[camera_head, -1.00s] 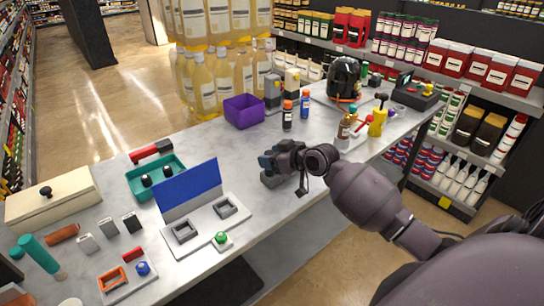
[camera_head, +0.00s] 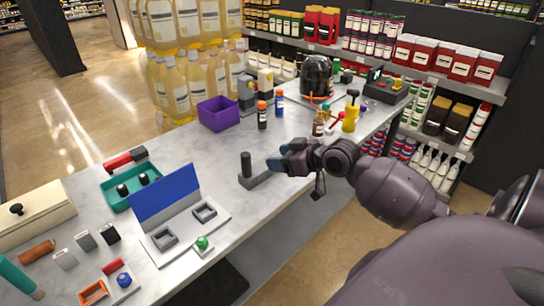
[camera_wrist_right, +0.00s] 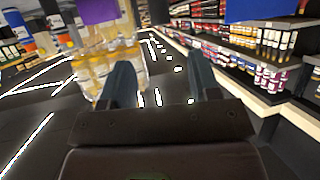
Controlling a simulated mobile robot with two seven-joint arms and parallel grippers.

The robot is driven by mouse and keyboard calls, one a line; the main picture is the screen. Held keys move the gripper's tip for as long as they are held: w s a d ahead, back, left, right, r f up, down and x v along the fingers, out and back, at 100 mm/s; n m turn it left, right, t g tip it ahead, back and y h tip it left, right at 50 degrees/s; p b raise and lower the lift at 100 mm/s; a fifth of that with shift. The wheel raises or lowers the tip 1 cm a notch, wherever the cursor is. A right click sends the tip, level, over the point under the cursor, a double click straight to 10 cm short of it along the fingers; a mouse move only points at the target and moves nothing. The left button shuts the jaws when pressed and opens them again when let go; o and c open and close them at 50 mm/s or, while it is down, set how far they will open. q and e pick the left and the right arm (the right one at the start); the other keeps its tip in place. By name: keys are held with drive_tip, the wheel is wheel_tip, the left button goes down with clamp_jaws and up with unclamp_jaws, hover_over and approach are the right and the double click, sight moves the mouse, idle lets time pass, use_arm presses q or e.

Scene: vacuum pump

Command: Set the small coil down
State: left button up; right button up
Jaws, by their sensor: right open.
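A dark grey upright cylinder (camera_head: 246,165) stands on a flat grey base (camera_head: 257,181) near the front edge of the table. I cannot tell whether this cylinder is the small coil; no other thing shows clearly as a coil. My right gripper (camera_head: 281,160) is just right of the cylinder, apart from it and above the table edge. In the right wrist view its two fingers (camera_wrist_right: 162,78) are spread wide, with nothing between them. My left gripper is out of view.
Left of the base are a white board (camera_head: 185,232) with two grey square frames and a blue panel (camera_head: 165,197). A purple box (camera_head: 218,113), small bottles (camera_head: 262,116) and a black dome (camera_head: 317,76) stand farther back.

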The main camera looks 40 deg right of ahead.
drive_tip(key=s+a+f+h, duration=0.1)
drive_tip(key=s+a+f, duration=0.3)
drive_tip(key=s+f, duration=0.2)
drive_tip(key=s+a+f+m+g+h, duration=0.1)
drive_tip(key=s+a+f, duration=0.4)
drive_tip(key=f, duration=0.5)
drive_tip(key=s+a+f+m+h, duration=0.1)
drive_tip(key=s+a+f+h, duration=0.1)
drive_tip(key=s+a+f, duration=0.2)
drive_tip(key=s+f, duration=0.3)
drive_tip(key=s, duration=0.1)
drive_tip(key=shift+a+f+g, duration=0.3)
drive_tip(key=shift+a+f, duration=0.05)
drive_tip(key=shift+f, duration=0.05)
drive_tip(key=shift+w, duration=0.1)
